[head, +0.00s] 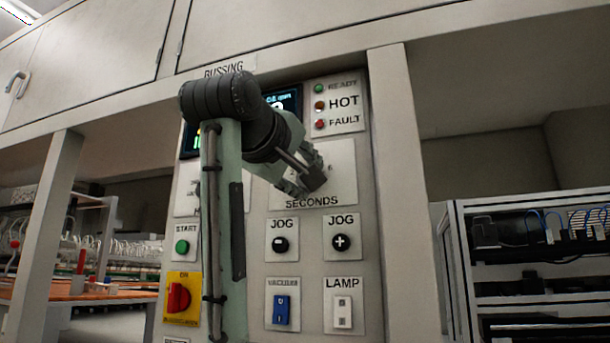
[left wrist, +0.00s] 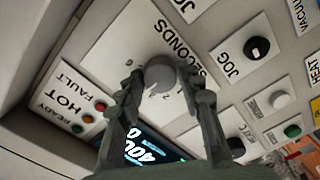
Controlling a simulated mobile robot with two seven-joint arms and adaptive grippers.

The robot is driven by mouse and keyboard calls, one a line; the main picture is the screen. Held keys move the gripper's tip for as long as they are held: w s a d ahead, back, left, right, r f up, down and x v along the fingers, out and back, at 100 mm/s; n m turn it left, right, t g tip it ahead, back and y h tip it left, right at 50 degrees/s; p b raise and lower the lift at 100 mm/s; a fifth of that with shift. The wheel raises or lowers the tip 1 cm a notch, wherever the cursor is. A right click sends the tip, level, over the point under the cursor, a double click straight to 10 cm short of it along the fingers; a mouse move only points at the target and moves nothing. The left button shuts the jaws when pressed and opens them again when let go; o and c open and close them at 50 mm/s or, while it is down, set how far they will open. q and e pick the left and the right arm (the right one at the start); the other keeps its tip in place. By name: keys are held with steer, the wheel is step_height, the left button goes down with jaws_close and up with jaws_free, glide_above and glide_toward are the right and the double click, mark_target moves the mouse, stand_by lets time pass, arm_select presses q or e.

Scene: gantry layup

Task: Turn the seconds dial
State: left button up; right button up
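The seconds dial (left wrist: 161,74) is a round grey knob on a pale plate marked SECONDS, with small numerals around it, in the left wrist view. In the head view, the SECONDS plate (head: 345,170) shows, but my gripper and arm hide the dial. My left gripper (left wrist: 163,80) is open, with one finger on each side of the dial. Whether the fingertips touch it I cannot tell. In the head view, the left gripper (head: 312,180) is in front of the SECONDS plate. My right gripper is in neither view.
Below the plate are two black JOG buttons (head: 280,244), a blue VACUUM rocker (head: 281,309) and a white LAMP rocker (head: 343,311). A green START button (head: 182,247) and red rotary switch (head: 179,297) are at left. A lit display (head: 290,103) is partly hidden behind my arm.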

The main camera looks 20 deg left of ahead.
arm_select(q)
steer(key=o, duration=0.3)
steer(key=s, duration=0.7)
steer(key=shift+s+a, duration=0.15)
steer(key=shift+s, duration=0.15)
stand_by(0.6)
